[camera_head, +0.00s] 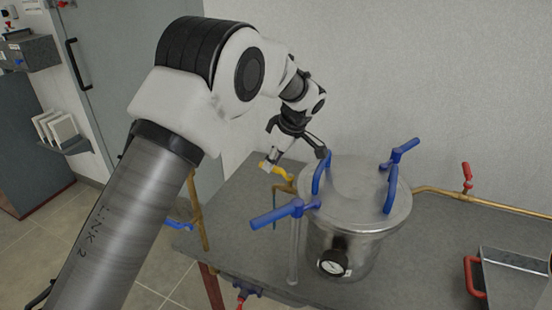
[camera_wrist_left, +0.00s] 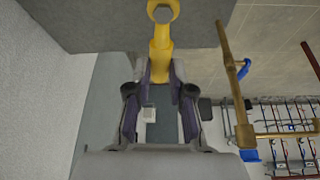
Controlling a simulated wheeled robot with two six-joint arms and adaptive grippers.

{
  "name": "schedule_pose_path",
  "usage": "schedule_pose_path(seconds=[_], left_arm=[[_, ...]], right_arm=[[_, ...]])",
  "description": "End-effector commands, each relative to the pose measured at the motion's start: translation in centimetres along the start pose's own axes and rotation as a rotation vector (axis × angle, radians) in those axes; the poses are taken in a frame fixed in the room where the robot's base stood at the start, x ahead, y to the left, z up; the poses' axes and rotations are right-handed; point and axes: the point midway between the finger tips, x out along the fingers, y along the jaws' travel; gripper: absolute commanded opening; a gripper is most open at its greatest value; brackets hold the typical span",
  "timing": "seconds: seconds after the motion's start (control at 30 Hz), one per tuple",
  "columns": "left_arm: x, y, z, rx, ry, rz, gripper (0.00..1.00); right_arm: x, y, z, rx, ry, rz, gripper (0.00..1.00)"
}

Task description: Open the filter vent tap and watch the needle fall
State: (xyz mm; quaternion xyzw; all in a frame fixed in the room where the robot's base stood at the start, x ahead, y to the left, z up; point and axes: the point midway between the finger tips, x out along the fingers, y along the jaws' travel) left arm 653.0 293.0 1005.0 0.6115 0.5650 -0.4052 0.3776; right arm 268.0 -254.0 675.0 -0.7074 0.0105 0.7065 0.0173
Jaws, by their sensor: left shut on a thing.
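The yellow vent tap handle (camera_head: 276,171) is at the left of the steel filter vessel (camera_head: 345,240), on a brass fitting. My left gripper (camera_head: 268,163) is shut on it. In the left wrist view the fingers (camera_wrist_left: 160,85) close around the near end of the yellow handle (camera_wrist_left: 160,45), which runs away from me to a hexagonal bolt. The filter has a round lid with several blue clamp handles (camera_head: 298,208). A round gauge (camera_head: 333,263) with a white dial faces forward on its front; its needle is too small to read. My right gripper is not in view.
The grey bench (camera_head: 430,235) carries the filter. A brass pipe with a red tap (camera_head: 467,177) runs along the wall at right. A metal box with a red handle (camera_head: 472,277) is at the right edge. Brass pipework (camera_wrist_left: 231,85) stands right of my fingers in the wrist view.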

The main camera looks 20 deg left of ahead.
Motion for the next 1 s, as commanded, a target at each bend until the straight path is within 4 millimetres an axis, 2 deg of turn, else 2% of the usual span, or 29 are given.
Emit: schedule_pose_path(seconds=[0.03,0.3,0.77,0.8,0.83,1.0], left_arm=[[0.49,-0.41,0.19,-0.019,-0.002,-0.022,0.0],[0.54,-0.93,0.26,-0.102,-0.003,-0.058,0.0],[0.64,-1.1,0.33,-0.118,-0.004,-0.067,0.0],[0.65,-1.1,0.33,-0.118,-0.004,-0.067,0.25],[0.64,-1.1,0.33,-0.118,-0.004,-0.067,0.32],[0.43,-0.95,0.23,-0.118,-0.003,-0.061,0.32]], right_arm=[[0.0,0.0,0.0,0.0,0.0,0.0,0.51],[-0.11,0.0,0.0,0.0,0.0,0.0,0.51],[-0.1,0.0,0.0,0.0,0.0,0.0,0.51],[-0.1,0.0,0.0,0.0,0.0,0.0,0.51],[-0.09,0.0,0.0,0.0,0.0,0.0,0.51],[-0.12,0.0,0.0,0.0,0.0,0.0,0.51]])
